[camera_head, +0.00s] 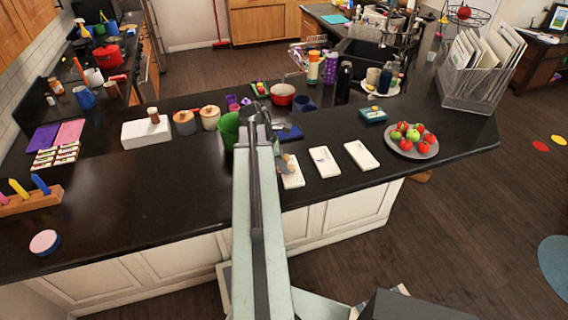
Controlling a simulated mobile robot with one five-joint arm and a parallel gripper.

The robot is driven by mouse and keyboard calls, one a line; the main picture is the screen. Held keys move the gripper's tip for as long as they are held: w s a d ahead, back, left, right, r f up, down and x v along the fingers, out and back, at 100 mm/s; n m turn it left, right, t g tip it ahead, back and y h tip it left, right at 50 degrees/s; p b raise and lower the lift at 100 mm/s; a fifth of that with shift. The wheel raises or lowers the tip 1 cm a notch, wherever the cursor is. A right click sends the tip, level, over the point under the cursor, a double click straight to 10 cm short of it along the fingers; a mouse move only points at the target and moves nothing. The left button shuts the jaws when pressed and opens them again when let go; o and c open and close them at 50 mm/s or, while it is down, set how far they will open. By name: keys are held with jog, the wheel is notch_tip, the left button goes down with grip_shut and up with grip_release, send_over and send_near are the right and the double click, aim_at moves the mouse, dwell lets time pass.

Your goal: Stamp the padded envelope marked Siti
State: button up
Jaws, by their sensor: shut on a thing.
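Three white, flat envelope-like pieces lie in a row on the black counter: a left one (293,180), a middle one (324,162) and a right one (361,155). Their markings are too small to read, so I cannot tell which is marked Siti. My gripper (281,153) is mostly hidden by my arm, by the left piece. It is shut on a small tan thing (288,161), probably the stamp, at the upper left of that piece. I cannot tell whether they touch. A teal box with a small yellow spot (373,115), perhaps an ink pad, sits behind the right piece.
A plate of fruit (414,146) and a wire rack of papers (480,75) stand to the right. A green bucket (229,128), a red pot (282,95) and several bottles (330,70) stand behind.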

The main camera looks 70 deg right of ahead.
notch_tip(320, 180, up, 7)
jog(key=p, duration=0.7)
dwell(0.3)
